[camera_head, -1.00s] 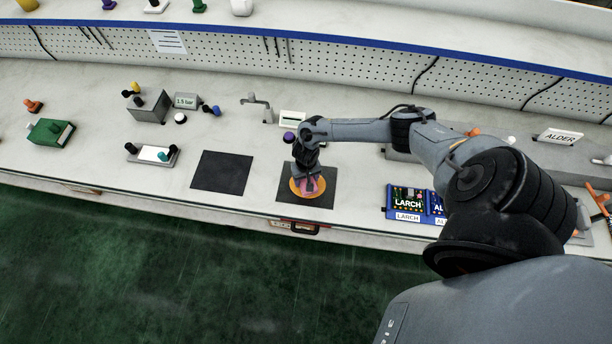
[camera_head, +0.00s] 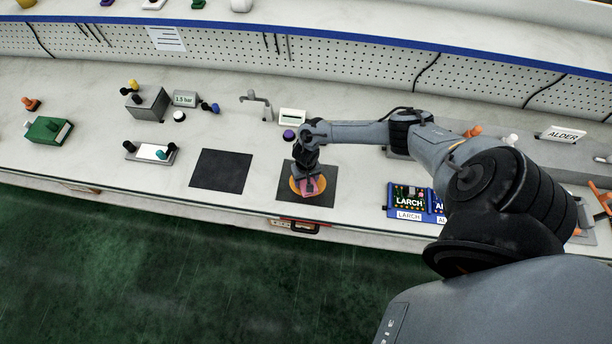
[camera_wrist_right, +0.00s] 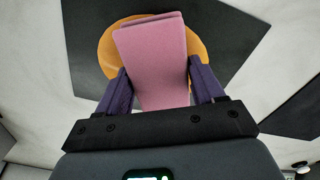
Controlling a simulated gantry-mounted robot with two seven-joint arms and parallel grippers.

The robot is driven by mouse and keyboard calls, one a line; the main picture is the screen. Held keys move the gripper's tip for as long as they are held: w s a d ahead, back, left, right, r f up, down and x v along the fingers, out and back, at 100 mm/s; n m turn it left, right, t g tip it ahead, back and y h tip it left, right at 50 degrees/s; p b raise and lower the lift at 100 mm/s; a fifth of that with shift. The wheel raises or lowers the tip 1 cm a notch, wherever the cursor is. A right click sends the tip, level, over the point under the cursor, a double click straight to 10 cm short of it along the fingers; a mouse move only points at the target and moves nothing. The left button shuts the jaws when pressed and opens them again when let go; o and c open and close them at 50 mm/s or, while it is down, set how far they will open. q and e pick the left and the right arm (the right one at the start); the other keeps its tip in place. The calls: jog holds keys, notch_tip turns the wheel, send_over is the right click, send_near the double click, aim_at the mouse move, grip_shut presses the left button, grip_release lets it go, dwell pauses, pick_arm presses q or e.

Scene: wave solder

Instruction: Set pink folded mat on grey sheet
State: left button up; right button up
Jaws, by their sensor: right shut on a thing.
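The pink folded mat (camera_wrist_right: 152,60) is held between the purple fingers of my right gripper (camera_wrist_right: 160,92). In the head view my right gripper (camera_head: 308,180) points down over the right dark grey sheet (camera_head: 326,198), with the mat (camera_head: 315,187) at its tip. A round orange disc (camera_wrist_right: 107,48) shows behind the mat in the wrist view, over the same sheet (camera_wrist_right: 85,75). I cannot tell whether the mat touches the disc. A second dark grey sheet (camera_head: 221,171) lies bare to the left. My left gripper is in neither view.
A purple-topped item (camera_head: 289,135) and a small white-labelled box (camera_head: 292,117) stand behind the right sheet. Blue LARCH boards (camera_head: 408,200) lie to the right. A tray with dark knobs (camera_head: 151,153) sits left of the bare sheet. The bench front edge is close.

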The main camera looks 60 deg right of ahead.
jog(key=shift+f, duration=0.45)
jog(key=o, duration=1.1)
jog(key=shift+r, duration=0.45)
notch_tip(320, 180, up, 10)
jog(key=shift+f+p, duration=0.1)
jog(key=shift+p, duration=0.85)
